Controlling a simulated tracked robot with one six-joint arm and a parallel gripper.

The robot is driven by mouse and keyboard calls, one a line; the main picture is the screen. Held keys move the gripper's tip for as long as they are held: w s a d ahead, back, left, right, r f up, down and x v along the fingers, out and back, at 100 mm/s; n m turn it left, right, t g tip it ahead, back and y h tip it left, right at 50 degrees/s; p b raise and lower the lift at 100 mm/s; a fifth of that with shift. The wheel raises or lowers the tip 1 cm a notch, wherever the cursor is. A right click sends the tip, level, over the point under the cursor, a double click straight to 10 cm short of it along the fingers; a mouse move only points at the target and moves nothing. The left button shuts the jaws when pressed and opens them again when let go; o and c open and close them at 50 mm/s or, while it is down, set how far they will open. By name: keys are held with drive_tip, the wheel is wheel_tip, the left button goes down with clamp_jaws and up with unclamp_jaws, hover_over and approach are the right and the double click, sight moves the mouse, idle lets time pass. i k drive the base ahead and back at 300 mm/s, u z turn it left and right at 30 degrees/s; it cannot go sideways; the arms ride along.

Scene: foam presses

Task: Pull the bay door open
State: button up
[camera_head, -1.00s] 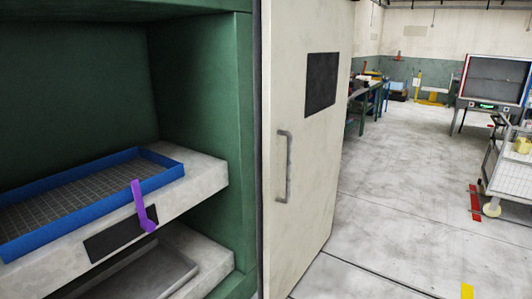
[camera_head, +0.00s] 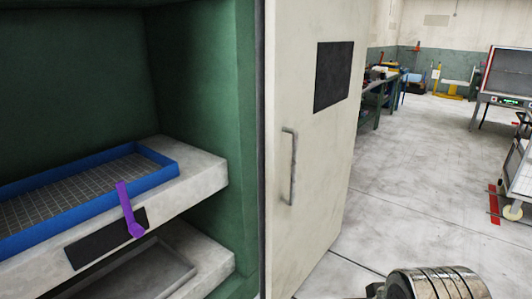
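The pale bay door (camera_head: 300,100) stands upright at the centre, its face receding to the right. It carries a dark square panel (camera_head: 333,76) and a grey vertical bar handle (camera_head: 290,165) near its left side. The green bay (camera_head: 205,60) on the left is uncovered and its inside shows. Nothing touches the handle. A ridged metal cylinder, apparently part of my arm, shows at the bottom right, apart from the door. My gripper's fingers are out of view.
A blue-rimmed tray (camera_head: 165,161) sits on a pale shelf (camera_head: 205,177) in the bay. A purple lever (camera_head: 125,198) is on the shelf's front. The floor (camera_head: 415,190) right of the door is largely clear. A wire cart (camera_head: 517,178) stands at the right edge.

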sight(316, 51)
drive_tip(key=u, duration=0.6)
drive_tip(key=i, duration=0.9)
drive_tip(key=u, duration=0.5)
